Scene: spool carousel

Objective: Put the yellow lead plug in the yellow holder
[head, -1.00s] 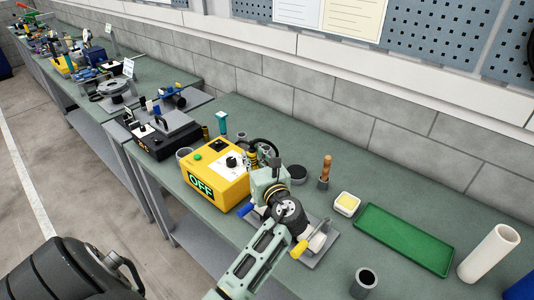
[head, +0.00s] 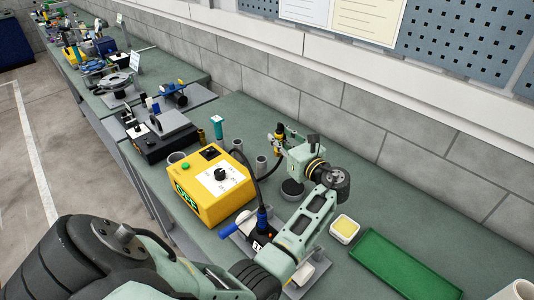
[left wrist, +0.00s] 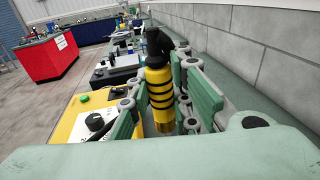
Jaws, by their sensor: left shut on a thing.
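The yellow lead plug (left wrist: 160,95) has black bands and a black top, and stands roughly upright between the green finger pads in the left wrist view. My left gripper (head: 281,146) is shut on it, above the bench behind and to the right of the yellow box. The plug also shows small in the head view (head: 278,139). A dark cable (head: 270,171) hangs in an arc below it. My right gripper is not in view.
The yellow box (head: 212,203) with a dial stands left of my left arm. A blue plug (head: 262,218) stands at a labelled block beside the arm. A white dish (head: 345,241) and a green tray (head: 405,268) lie to the right. The block wall runs behind the bench.

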